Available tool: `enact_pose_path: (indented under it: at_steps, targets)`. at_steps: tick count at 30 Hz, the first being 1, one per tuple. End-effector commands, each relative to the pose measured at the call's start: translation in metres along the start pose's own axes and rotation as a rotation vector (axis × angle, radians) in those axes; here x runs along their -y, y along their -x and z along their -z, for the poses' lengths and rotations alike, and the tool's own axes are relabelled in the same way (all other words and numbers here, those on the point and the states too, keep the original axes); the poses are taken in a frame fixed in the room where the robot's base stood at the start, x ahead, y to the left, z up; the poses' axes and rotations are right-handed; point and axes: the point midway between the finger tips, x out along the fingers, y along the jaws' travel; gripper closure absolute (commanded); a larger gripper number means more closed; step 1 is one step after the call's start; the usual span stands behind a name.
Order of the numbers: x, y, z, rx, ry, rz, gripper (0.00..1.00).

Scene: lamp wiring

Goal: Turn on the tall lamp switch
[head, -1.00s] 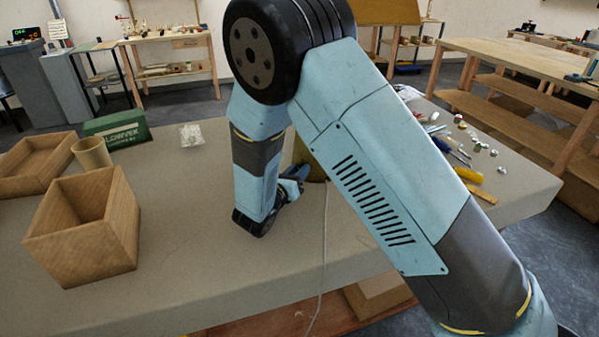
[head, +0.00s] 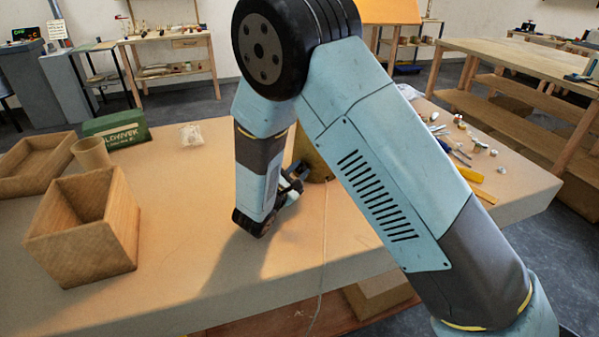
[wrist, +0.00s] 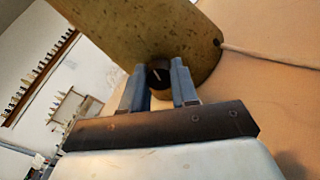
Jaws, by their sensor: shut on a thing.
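The tall lamp's olive-gold body (head: 312,160) stands on the table, mostly hidden behind my arm in the head view. An orange shade (head: 390,12) glows at the top, and warm light falls over the table; what joins shade and body is hidden. In the wrist view the speckled lamp body (wrist: 130,30) fills the top, with a dark round switch knob (wrist: 160,75) bearing a pale slanted mark. My gripper (wrist: 160,80) has its two blue fingers on either side of the knob, shut on it. In the head view my gripper (head: 291,183) is low against the lamp body.
A pale cord (wrist: 265,58) leaves the lamp body and hangs over the table's front edge. An open wooden box (head: 85,230), a cup (head: 91,153) and a green box (head: 115,129) stand left. Tools and small parts, including a yellow-handled one (head: 468,174), lie right.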

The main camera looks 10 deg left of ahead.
Motion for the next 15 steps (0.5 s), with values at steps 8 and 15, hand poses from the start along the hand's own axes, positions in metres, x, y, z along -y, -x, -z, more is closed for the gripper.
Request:
enact_pose_path:
  at_steps: [8, 15]
  targets:
    - [0.0012, 0.0014, 0.0021, -0.006, -0.117, 0.001, 1.0]
    - [0.0015, 0.0016, 0.0023, -0.006, -0.154, 0.002, 1.0]
